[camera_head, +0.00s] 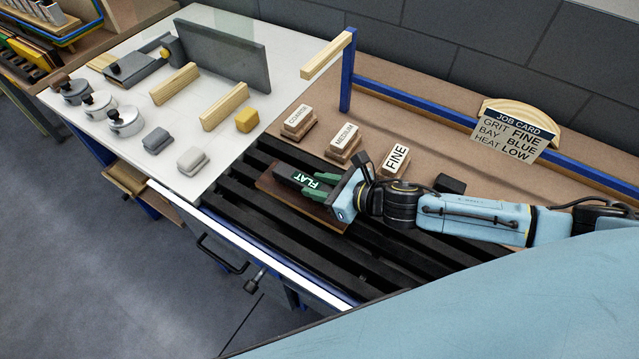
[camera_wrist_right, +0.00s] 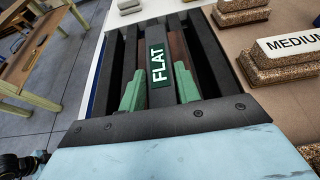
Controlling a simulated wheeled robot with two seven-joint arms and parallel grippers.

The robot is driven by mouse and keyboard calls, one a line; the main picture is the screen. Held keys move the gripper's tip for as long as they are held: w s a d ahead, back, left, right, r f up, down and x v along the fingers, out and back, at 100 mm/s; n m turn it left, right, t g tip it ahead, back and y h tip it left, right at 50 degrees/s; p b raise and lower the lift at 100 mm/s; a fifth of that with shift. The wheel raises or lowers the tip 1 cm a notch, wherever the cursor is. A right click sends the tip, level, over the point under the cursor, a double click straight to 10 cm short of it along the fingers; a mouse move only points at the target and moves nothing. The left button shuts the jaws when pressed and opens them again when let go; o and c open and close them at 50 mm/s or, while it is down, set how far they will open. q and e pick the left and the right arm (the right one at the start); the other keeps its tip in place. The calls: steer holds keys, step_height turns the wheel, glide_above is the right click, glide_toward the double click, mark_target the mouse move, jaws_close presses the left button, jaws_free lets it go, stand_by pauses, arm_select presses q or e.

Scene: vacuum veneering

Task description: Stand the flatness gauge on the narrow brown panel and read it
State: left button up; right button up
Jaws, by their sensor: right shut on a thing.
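The narrow brown panel (camera_head: 327,219) lies across the black slats; a strip of it also shows in the right wrist view (camera_wrist_right: 178,48). The flatness gauge (camera_head: 287,172) is a dark block over the panel, with a green face reading FLAT. The same face is clear in the right wrist view (camera_wrist_right: 158,66). My right gripper (camera_head: 308,183) has green fingers on both sides of the gauge and is shut on it. The gauge's underside is hidden, so I cannot tell whether it touches the panel. My left gripper is out of view.
Sanding blocks marked COARSE (camera_head: 298,122), MEDIUM (camera_head: 343,142) and FINE (camera_head: 396,160) stand behind the slats. A job card (camera_head: 511,134) reads grit fine, bay blue, heat low. The white table (camera_head: 128,158) at left holds weights, wooden bars and small blocks. A blue post (camera_head: 348,75) rises behind.

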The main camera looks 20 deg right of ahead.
steer(key=shift+f, duration=0.1)
stand_by(0.3)
steer(key=o, duration=1.2)
steer(key=b+v, duration=0.1)
steer(key=v, duration=1.2)
steer(key=shift+s+b, duration=0.15)
steer(key=shift+b, duration=0.15)
steer(key=shift+d, duration=0.15)
